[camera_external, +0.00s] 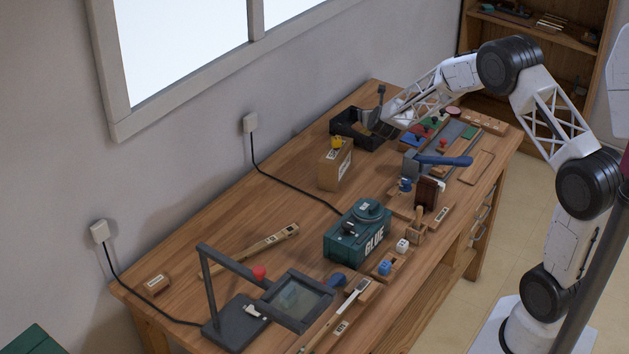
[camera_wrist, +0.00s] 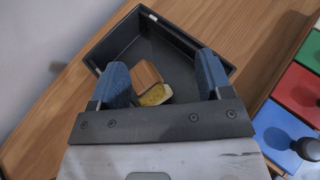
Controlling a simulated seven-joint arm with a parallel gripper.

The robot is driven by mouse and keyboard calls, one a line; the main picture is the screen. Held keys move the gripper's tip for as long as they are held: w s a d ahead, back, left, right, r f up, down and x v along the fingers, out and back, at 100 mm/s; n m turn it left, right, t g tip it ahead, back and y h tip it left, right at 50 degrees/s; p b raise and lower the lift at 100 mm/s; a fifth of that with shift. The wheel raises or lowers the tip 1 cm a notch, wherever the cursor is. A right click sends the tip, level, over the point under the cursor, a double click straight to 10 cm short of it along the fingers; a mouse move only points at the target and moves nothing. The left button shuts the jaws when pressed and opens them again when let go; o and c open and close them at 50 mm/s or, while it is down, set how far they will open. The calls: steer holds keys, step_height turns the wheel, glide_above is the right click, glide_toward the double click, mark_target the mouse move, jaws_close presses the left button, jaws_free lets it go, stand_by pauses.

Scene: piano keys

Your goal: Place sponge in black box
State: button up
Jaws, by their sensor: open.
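The black box (camera_wrist: 188,35) is an open tray below my gripper in the wrist view. It also shows at the far end of the workbench in the external view (camera_external: 343,127). A yellow sponge (camera_wrist: 155,95) with a pale edge appears to lie inside the box, against a brown block (camera_wrist: 146,76). My gripper (camera_wrist: 162,68) is open over the box, its two blue fingers apart with the sponge seen between them. No grip on the sponge shows. In the external view my gripper (camera_external: 378,114) is at the box and hides part of its inside.
Green, red and blue panels (camera_wrist: 298,92) lie right of the box. A cardboard box with a yellow top (camera_external: 335,168) stands nearer. A green glue box (camera_external: 357,232), a blue-handled vise (camera_external: 440,160) and a magnifier stand (camera_external: 235,320) also occupy the bench. The bench's left middle is fairly clear.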

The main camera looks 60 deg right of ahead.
steer(key=shift+r, duration=0.25)
steer(key=v, duration=1.2)
steer(key=shift+f, duration=0.2)
stand_by(0.8)
steer(key=s+a+r+n+y, duration=0.3)
steer(key=s+a+r+n, duration=0.15)
steer(key=a+n, duration=0.35)
steer(key=s+a+r+n+y, duration=0.3)
steer(key=s+a+r+n, duration=0.1)
steer(key=a+r+n, duration=0.3)
steer(key=s+a+r+n+y, duration=0.3)
steer(key=s+a+r+n, duration=0.15)
steer(key=a+n, duration=0.45)
steer(key=s+a+n+g, duration=0.2)
steer(key=s+a+n, duration=0.1)
steer(key=s+n, duration=0.4)
steer(key=s+a+r+n+g, duration=0.1)
steer(key=s+a+n, duration=0.3)
steer(key=s, duration=1)
steer(key=s+a+n+g, duration=0.3)
steer(key=s+n, duration=0.6)
steer(key=s, duration=0.2)
steer(key=shift+a+r+n+g, duration=0.25)
steer(key=shift+n+g, duration=0.15)
